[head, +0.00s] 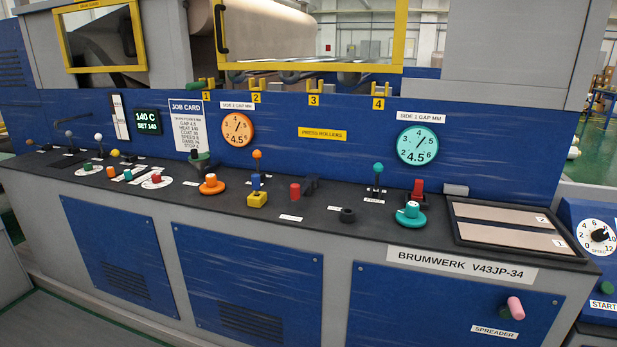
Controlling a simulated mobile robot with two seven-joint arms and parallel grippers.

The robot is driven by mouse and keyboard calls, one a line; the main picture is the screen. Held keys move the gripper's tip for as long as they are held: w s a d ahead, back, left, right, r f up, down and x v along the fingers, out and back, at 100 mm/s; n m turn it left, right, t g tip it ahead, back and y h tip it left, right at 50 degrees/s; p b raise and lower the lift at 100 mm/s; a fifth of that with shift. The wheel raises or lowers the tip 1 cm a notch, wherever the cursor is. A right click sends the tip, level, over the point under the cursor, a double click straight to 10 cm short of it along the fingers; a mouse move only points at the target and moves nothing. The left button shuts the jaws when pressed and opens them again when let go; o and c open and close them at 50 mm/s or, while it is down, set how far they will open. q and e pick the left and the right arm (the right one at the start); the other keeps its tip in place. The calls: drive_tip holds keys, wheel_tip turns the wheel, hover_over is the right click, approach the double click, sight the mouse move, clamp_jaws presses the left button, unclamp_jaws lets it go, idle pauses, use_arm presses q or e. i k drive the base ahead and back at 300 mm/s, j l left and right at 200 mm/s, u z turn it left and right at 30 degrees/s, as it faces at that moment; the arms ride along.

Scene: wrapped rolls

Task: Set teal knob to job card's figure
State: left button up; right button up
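The teal knob (411,210) stands on a round teal base on the black console top, towards the right. The teal gauge (418,145) behind it is labelled "SIDE 1 GAP MM"; its large figure looks like 4.5 and its needle points up and right. The job card (190,127) is a white sheet on the blue back panel at left. Its print is small; a gap line seems to read 4.5 and a heat line 140. Neither of my grippers is in view, and nothing touches the knob.
An orange knob (211,184) sits left under an orange gauge (238,129). A red switch (417,189) stands right behind the teal knob, and a teal-topped lever (378,168) behind left. A black ring-shaped part (348,215) lies to its left. A framed tray (510,252) is at right.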

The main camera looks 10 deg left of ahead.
sight(127, 172)
drive_tip(key=i+j+z, duration=0.15)
drive_tip(key=j, duration=0.25)
drive_tip(key=i+j+z, duration=0.15)
drive_tip(key=j, duration=0.25)
drive_tip(key=i+j+z, duration=0.15)
drive_tip(key=j, duration=0.3)
drive_tip(key=j+z, duration=0.15)
drive_tip(key=j, duration=0.25)
drive_tip(key=i+j, duration=0.1)
drive_tip(key=j, duration=0.55)
drive_tip(key=i+j, duration=0.1)
drive_tip(key=j, duration=0.55)
drive_tip(key=i+j+z, duration=0.1)
drive_tip(key=j, duration=0.55)
drive_tip(key=i+j, duration=0.1)
drive_tip(key=j, duration=0.55)
